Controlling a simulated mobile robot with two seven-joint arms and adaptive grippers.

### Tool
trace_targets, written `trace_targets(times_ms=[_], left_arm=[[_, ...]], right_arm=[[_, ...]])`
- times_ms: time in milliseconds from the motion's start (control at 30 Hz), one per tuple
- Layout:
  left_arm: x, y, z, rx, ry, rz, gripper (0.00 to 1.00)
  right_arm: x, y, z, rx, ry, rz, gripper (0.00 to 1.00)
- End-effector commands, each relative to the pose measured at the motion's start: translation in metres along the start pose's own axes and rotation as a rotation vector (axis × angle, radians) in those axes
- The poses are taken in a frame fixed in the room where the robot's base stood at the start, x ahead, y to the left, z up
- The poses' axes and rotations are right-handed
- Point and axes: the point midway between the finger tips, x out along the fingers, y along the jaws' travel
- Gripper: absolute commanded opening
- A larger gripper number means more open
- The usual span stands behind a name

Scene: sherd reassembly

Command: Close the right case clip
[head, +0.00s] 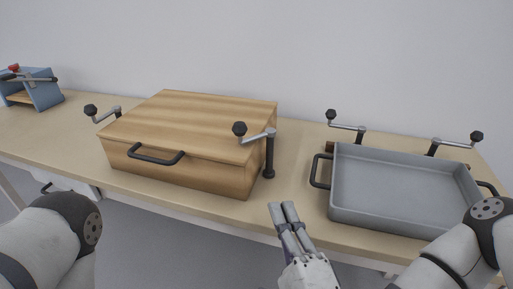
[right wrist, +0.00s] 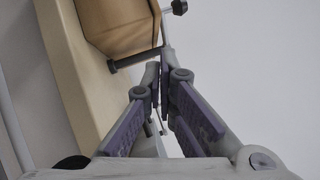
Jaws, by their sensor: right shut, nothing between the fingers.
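The wooden case (head: 185,140) sits on the table with its lid down and a black handle (head: 157,157) on its front. The right case clip (head: 269,155) is a dark post beside the case's right side. Its metal arm points left to a black knob (head: 239,129), which appears over the lid's front right corner. The left clip (head: 118,110) has its arm pointing left, off the lid. My right gripper (head: 284,208) is shut and empty, in front of and below the right clip, apart from it. The right wrist view shows its fingertips (right wrist: 157,70) near the case (right wrist: 115,25). My left gripper is out of view.
A grey metal tray (head: 375,215) with side handles stands at the right, with two crank clips (head: 345,125) (head: 455,145) behind it. A blue device (head: 40,90) with a red knob is at the far left. Bare table (head: 300,160) lies between case and tray.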

Motion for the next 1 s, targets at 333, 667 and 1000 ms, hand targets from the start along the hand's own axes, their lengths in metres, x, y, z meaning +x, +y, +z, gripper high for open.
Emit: trace_targets(times_ms=[333, 667, 1000], left_arm=[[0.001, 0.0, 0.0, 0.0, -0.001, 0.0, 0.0], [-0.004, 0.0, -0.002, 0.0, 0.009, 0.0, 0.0], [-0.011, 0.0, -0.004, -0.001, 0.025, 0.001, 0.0]], right_arm=[[0.006, -0.016, -0.008, 0.041, 0.038, -0.074, 0.0], [0.045, -0.021, -0.009, 0.036, 0.037, -0.078, 0.0], [0.114, -0.026, -0.003, 0.04, 0.033, -0.074, 0.0]])
